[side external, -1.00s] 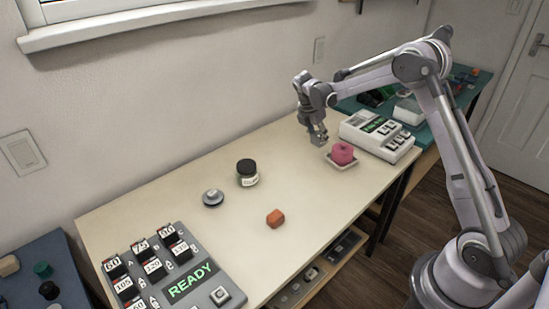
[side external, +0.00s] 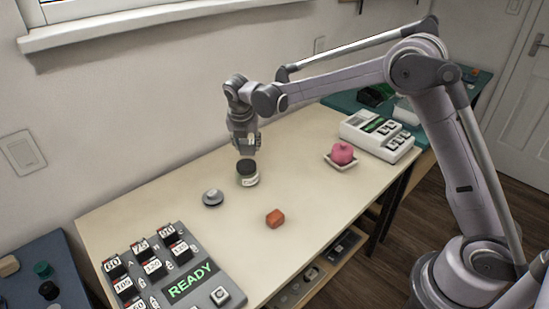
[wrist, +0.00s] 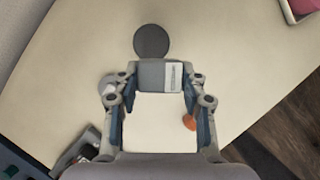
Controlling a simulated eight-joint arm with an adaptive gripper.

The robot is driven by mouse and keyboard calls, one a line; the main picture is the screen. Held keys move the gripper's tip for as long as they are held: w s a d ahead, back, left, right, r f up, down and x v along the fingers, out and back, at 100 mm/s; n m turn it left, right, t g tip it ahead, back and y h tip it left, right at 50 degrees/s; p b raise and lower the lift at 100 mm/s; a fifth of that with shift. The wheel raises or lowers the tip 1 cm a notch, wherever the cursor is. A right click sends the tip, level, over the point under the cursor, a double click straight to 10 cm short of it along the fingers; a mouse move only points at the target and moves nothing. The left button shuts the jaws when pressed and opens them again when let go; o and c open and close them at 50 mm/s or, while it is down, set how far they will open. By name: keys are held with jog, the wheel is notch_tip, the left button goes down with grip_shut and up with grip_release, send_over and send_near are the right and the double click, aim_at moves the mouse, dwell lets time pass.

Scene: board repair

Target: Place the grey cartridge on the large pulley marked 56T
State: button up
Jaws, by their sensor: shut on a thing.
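In the wrist view my gripper (wrist: 160,80) is shut on the grey cartridge (wrist: 153,75), a grey block with a white label at its right end. In the side view my gripper (side external: 249,148) hangs just above and behind a dark-topped round cylinder (side external: 247,176) with a white label. Its dark top (wrist: 151,42) lies just beyond the cartridge in the wrist view. The cartridge is hard to make out in the side view. A low grey round piece (side external: 212,198) lies to the left; it is partly hidden behind my finger in the wrist view. No 56T mark is legible.
An orange block (side external: 275,218) lies in front. A pink round thing (side external: 342,153) sits in a small tray (side external: 343,166) near a white device (side external: 376,137) at right. A grey panel (side external: 187,287) reading READY stands at front left. The table between is clear.

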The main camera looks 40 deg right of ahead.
jog(key=w+a+f, duration=0.1)
jog(key=a+f, duration=0.1)
jog(key=a, duration=0.2)
jog(key=w+a+f, duration=0.1)
jog(key=a+f, duration=0.1)
jog(key=a, duration=0.2)
jog(key=w+a+f, duration=0.1)
jog(key=a+f, duration=0.1)
jog(key=a, duration=0.2)
jog(key=shift+w+f, duration=0.35)
jog(key=shift+w, duration=0.05)
jog(key=shift+a+f, duration=0.1)
jog(key=shift+f, duration=2)
jog(key=o, duration=1.1)
jog(key=shift+f, duration=0.1)
